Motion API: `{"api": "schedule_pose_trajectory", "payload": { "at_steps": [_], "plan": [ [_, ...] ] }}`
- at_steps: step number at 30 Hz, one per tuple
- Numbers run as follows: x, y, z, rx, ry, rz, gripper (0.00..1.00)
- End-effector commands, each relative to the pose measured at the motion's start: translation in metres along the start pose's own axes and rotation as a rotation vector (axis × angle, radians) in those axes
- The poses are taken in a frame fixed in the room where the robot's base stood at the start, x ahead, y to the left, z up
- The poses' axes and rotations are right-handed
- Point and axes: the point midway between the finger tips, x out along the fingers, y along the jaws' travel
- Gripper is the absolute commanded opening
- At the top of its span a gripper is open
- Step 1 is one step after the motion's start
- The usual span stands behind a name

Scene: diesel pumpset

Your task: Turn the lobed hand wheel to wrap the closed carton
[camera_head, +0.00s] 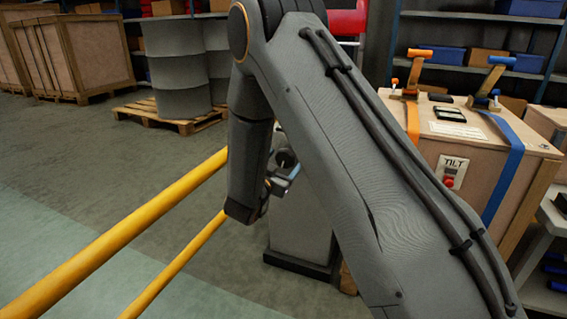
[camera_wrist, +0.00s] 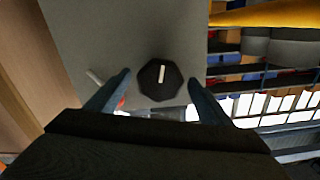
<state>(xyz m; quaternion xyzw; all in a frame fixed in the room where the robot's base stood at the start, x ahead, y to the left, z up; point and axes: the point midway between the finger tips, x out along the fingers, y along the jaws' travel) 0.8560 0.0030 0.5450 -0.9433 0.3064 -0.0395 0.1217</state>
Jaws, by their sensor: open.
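The lobed hand wheel (camera_wrist: 159,79) shows in the wrist view as a dark, many-sided knob with a white mark, set on a grey face (camera_wrist: 105,35). My gripper (camera_wrist: 158,77) is open, with one finger to the left and one to the right of the wheel. Gaps show between the fingers and the wheel; whether they reach its depth I cannot tell. In the head view my arm hides much of the grey pedestal (camera_head: 300,222), and my gripper (camera_head: 284,178) is small near its top. I cannot make out a closed carton.
Yellow rails (camera_head: 130,222) cross at left. Grey drums (camera_head: 178,68) on a pallet and shelves are behind. A pale lever (camera_wrist: 95,77) is left of the wheel.

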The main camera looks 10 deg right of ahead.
Motion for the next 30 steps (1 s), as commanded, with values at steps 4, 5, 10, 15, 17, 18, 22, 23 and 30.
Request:
{"api": "schedule_pose_trajectory", "payload": {
  "at_steps": [4, 5, 10, 15, 17, 18, 22, 23, 30],
  "plan": [
    [-0.0003, -0.0001, 0.0001, 0.000, 0.000, 0.000, 0.53],
    [-0.0004, -0.0001, 0.0002, 0.000, 0.000, 0.000, 0.48],
    [-0.0007, 0.0000, 0.0003, 0.000, 0.000, 0.000, 0.33],
    [-0.0010, 0.0001, 0.0003, 0.019, -0.001, 0.000, 0.33],
    [-0.0011, 0.0001, 0.0002, 0.034, -0.001, 0.000, 0.33],
    [-0.0013, 0.0001, 0.0001, 0.050, -0.001, 0.000, 0.33],
    [-0.0017, 0.0004, 0.0002, 0.117, -0.002, 0.001, 0.33],
    [-0.0017, 0.0005, 0.0002, 0.137, -0.002, 0.001, 0.33],
    [-0.0020, 0.0004, -0.0001, 0.342, -0.002, 0.001, 0.34]
  ]
}}
